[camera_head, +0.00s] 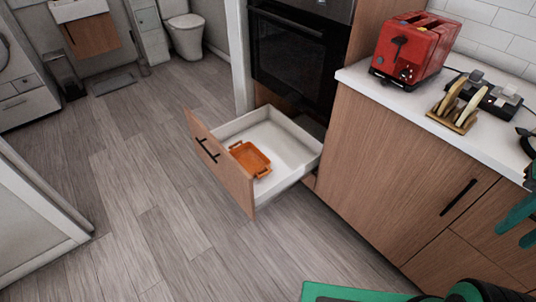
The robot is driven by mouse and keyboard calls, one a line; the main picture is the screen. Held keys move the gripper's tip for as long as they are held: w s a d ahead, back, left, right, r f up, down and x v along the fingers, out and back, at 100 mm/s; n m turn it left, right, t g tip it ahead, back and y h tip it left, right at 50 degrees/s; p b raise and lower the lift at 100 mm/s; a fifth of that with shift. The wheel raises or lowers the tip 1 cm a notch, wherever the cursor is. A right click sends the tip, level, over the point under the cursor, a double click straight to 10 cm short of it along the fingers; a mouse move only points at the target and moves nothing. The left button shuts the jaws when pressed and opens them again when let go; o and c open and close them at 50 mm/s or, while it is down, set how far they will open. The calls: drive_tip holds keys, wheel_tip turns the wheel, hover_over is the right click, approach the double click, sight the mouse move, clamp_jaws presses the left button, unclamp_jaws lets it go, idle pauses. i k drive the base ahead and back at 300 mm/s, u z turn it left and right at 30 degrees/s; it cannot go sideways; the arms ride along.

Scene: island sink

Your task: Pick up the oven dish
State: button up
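The oven dish (250,159) is a small orange rectangular tray with a handle at each end. It lies in the white inside of an open drawer (287,148) below the oven, close to the drawer's wooden front. Nothing covers the dish. Teal finger-like parts (519,218) at the right edge look like my gripper, cut off by the frame. They are far from the dish, in front of the wooden cabinet. Whether they are open or shut is unclear.
A counter (405,95) carries a red toaster (413,50) and a toast rack (459,105). The black oven (297,50) stands above the drawer. Wooden floor (150,210) lies clear to the left and in front of the drawer. A toilet (184,35) stands far back.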

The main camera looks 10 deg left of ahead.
sight(252, 159)
drive_tip(key=u, duration=0.25)
drive_tip(key=i, duration=1.05)
drive_tip(key=u, duration=0.75)
